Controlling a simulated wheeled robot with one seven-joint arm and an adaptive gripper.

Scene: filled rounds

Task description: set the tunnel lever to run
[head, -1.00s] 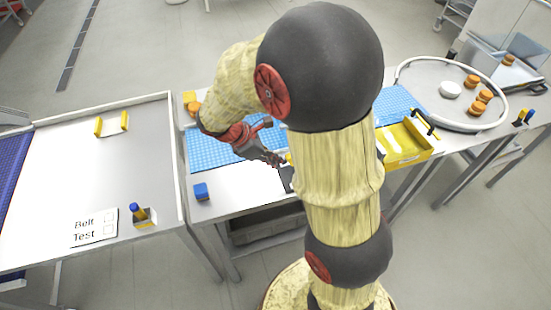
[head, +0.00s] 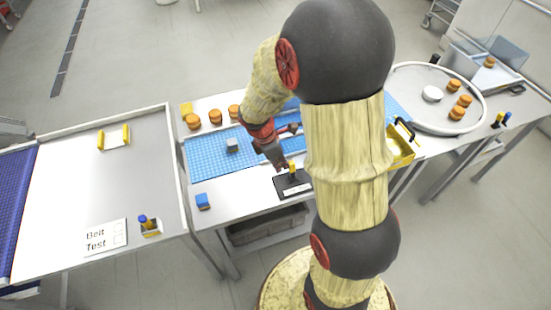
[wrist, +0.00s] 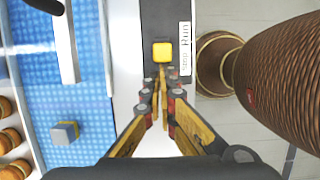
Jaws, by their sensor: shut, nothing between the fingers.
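The tunnel lever has a yellow handle (head: 291,167) on a black base plate (head: 284,189), on the white table in front of the blue mat. My gripper (head: 283,166) is shut and empty. In the wrist view its fingertips (wrist: 162,72) are just on the Stop side of the handle, very close; contact cannot be told.
A grey block (head: 232,146) sits on the blue mat (head: 205,160), with several orange rounds (head: 215,117) behind. A blue block (head: 203,201) is left of the lever. Another small lever (head: 149,224) stands by the Belt Test card (head: 106,238).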

